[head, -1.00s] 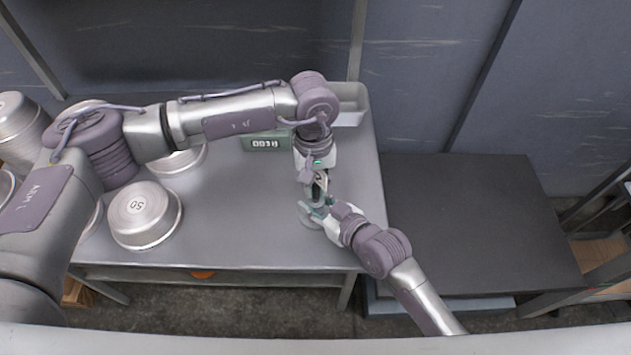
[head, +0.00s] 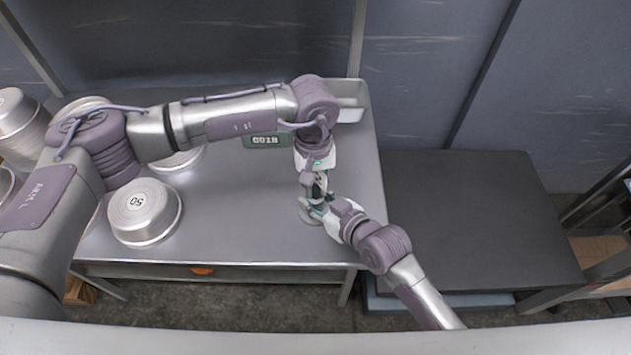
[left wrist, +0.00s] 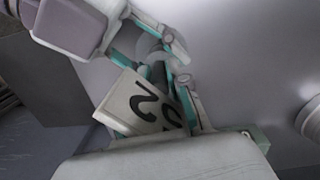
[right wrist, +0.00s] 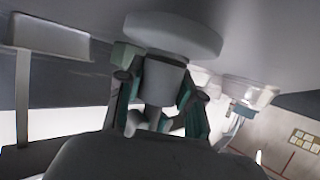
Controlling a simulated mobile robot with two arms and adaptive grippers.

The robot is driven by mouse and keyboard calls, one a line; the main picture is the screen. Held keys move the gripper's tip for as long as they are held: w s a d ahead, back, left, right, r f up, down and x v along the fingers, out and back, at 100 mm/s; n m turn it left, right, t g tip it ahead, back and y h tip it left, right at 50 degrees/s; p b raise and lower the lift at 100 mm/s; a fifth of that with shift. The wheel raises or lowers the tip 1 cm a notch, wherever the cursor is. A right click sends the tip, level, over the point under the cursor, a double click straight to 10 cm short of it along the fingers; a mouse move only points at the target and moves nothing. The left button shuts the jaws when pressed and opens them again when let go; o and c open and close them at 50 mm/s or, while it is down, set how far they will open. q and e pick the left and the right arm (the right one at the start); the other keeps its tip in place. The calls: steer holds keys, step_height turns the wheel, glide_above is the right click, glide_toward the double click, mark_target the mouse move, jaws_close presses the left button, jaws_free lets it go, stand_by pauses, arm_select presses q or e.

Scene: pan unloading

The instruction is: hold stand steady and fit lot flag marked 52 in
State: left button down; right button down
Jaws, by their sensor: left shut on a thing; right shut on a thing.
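The stand has a round grey base (head: 311,214), also seen in the right wrist view (right wrist: 175,32), with a pale block-like part (right wrist: 163,80) between my fingers. My right gripper (head: 321,208) is shut on the stand, close below the left gripper. Whether the flag is seated in the stand is hidden.
Round metal pans stand at the left of the steel table (head: 240,215), one marked 50 (head: 145,212). A green box with a display (head: 266,140) and a pale tray (head: 350,105) are at the back. A dark table (head: 480,220) at the right is bare.

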arm_select(q)
steer(key=shift+f, duration=0.1)
steer(key=c, duration=1)
jaws_free()
arm_select(e)
steer(key=c, duration=0.7)
jaws_free()
arm_select(q)
steer(key=r, duration=1.2)
steer(key=shift+w+a, duration=0.15)
steer(key=shift+w, duration=0.25)
arm_select(e)
steer(key=shift+o, duration=0.2)
